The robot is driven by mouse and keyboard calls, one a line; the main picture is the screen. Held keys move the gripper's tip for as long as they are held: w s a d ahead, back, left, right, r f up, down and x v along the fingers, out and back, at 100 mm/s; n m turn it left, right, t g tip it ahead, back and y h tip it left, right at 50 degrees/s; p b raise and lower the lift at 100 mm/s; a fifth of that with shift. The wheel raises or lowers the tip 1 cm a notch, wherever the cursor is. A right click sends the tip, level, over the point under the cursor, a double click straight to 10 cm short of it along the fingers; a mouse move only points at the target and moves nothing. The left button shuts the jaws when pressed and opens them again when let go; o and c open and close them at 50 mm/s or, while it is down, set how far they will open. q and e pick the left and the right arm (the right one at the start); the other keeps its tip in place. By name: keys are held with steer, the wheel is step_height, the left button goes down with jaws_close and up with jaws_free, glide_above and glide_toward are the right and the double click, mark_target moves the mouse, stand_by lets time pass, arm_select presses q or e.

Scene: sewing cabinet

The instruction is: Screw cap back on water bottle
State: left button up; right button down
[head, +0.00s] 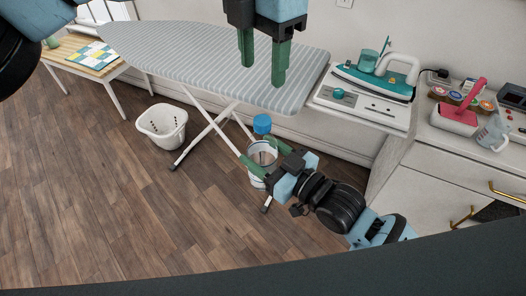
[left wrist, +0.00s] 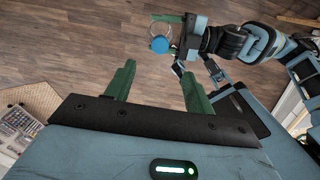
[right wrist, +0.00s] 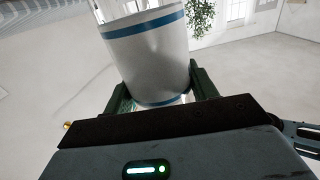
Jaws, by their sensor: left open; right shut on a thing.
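The water bottle (head: 262,156) is clear, with a white, blue-striped band that fills much of the right wrist view (right wrist: 150,58). My right gripper (head: 257,170) is shut around its lower part and holds it in the air. A blue cap (head: 262,124) is at the bottle's top; it also shows from above in the left wrist view (left wrist: 160,45). I cannot tell whether it is seated or loose. My left gripper (head: 264,74) is open and empty, fingers pointing down, above the cap and apart from it.
A striped ironing board (head: 190,52) stands behind the grippers, with an iron (head: 375,78) at its right end. A white basket (head: 162,124) is on the wooden floor. A white cabinet (head: 440,165) stands at right, with a pink-handled item (head: 463,112) and a clear jug (head: 493,134) on top.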

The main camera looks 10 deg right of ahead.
arm_select(q)
steer(key=shift+r, duration=0.5)
